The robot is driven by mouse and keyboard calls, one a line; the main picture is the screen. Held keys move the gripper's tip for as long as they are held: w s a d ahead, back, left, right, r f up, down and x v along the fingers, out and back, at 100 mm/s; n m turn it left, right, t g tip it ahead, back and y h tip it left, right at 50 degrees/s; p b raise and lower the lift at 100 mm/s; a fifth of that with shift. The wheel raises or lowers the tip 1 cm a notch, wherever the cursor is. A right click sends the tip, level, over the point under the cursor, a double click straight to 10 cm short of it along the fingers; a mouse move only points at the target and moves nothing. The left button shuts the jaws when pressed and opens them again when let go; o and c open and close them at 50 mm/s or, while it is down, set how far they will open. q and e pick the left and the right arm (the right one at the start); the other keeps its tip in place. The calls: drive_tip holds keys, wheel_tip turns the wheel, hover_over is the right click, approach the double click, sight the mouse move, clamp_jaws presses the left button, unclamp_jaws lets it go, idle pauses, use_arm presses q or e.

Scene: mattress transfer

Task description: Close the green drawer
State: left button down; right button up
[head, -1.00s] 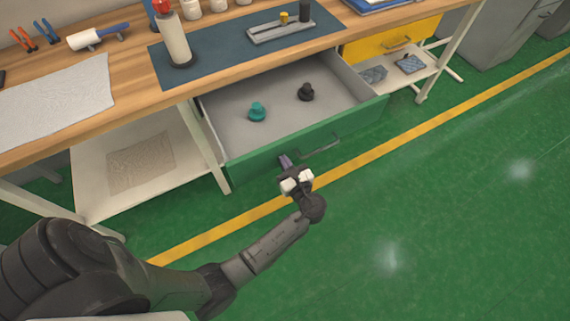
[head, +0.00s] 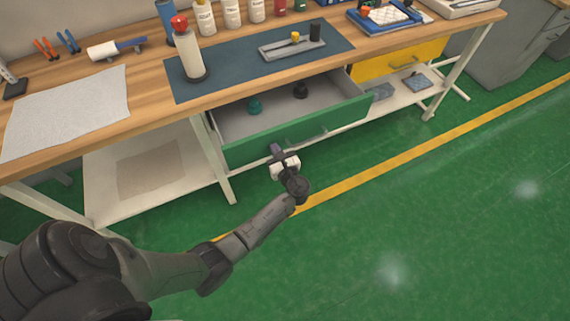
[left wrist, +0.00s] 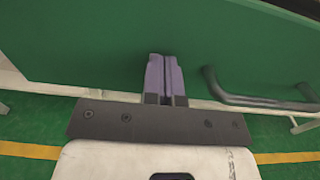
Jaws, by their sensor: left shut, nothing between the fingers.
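The green drawer (head: 340,119) under the workbench is partly open. Its grey inside shows, with a teal knob-like part (head: 254,105) and a black one (head: 300,91) in it. My left gripper (head: 276,149) is shut and empty, at the left part of the drawer's front. In the left wrist view its purple fingertips (left wrist: 164,62) point at the green front panel (left wrist: 90,45), left of the dark bar handle (left wrist: 255,98). Whether the tips touch the panel I cannot tell for sure. My right gripper is not in view.
The wooden bench top (head: 140,91) carries a blue mat (head: 230,82), a red-capped bottle (head: 188,55) and a white cloth (head: 70,108). A shut yellow drawer (head: 400,60) is at right. Bench legs (head: 215,165) stand left of the green drawer. The green floor in front is clear.

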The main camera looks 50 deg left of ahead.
use_arm(q)
drive_tip(key=b+x, duration=0.2)
drive_tip(key=x, duration=1.6)
drive_tip(key=shift+s+f, duration=0.1)
drive_tip(key=shift+f, duration=0.15)
